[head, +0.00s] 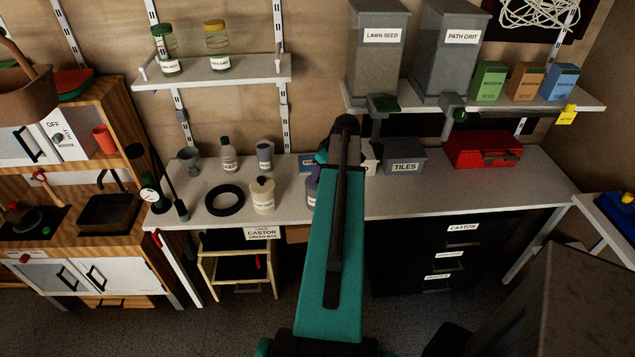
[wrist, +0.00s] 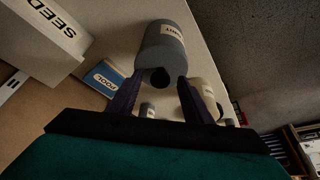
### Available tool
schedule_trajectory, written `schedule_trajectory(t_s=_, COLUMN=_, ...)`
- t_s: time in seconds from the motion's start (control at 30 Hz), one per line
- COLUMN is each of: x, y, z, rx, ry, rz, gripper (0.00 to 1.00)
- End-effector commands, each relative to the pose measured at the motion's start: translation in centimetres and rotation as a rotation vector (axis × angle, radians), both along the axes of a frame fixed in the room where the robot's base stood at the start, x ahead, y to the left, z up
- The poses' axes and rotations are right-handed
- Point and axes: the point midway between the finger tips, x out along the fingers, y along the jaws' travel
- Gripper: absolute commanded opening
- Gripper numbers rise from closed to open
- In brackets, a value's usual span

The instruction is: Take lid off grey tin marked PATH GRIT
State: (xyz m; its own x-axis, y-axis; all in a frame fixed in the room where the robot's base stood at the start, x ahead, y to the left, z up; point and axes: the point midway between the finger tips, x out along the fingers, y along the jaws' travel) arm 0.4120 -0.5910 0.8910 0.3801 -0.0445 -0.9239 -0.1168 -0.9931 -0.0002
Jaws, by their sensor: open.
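A grey cylindrical tin (wrist: 165,48) with a white label is in the wrist view; its lid has a dark round knob (wrist: 160,77) facing me. The label is too small to read surely. My gripper (wrist: 160,88) is open, its two purple fingers either side of the knob; I cannot tell if they touch it. In the head view my arm hides most of the gripper, and a greyish labelled tin (head: 312,190) shows partly beside the arm on the bench. A large grey hopper marked PATH GRIT (head: 445,55) stands on the upper right shelf.
A blue POOL box (wrist: 108,77) and a pale tin (wrist: 207,97) flank the gripper.

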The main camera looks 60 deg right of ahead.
Motion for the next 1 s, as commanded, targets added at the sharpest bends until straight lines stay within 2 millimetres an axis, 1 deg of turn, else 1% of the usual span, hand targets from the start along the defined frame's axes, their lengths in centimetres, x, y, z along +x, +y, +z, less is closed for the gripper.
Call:
schedule_trajectory(t_s=0.3, x=0.03, y=0.03, z=0.03, rx=0.0, ry=0.0, rz=0.0, gripper=0.45)
schedule_trajectory(t_s=0.33, x=0.03, y=0.03, z=0.03, rx=0.0, ry=0.0, rz=0.0, gripper=0.44)
schedule_trajectory(t_s=0.47, x=0.04, y=0.04, z=0.04, rx=0.0, ry=0.0, rz=0.001, gripper=0.22)
schedule_trajectory(t_s=0.5, x=0.05, y=0.02, z=0.04, rx=0.0, ry=0.0, rz=0.001, gripper=0.15)
schedule_trajectory(t_s=0.57, x=0.05, y=0.03, z=0.04, rx=0.0, ry=0.0, rz=0.001, gripper=0.05)
schedule_trajectory(t_s=0.6, x=0.05, y=0.03, z=0.04, rx=0.0, ry=0.0, rz=0.001, gripper=0.03)
schedule_trajectory(t_s=1.0, x=0.09, y=0.02, z=0.27, rx=-0.001, ry=-0.001, rz=0.001, gripper=0.02)
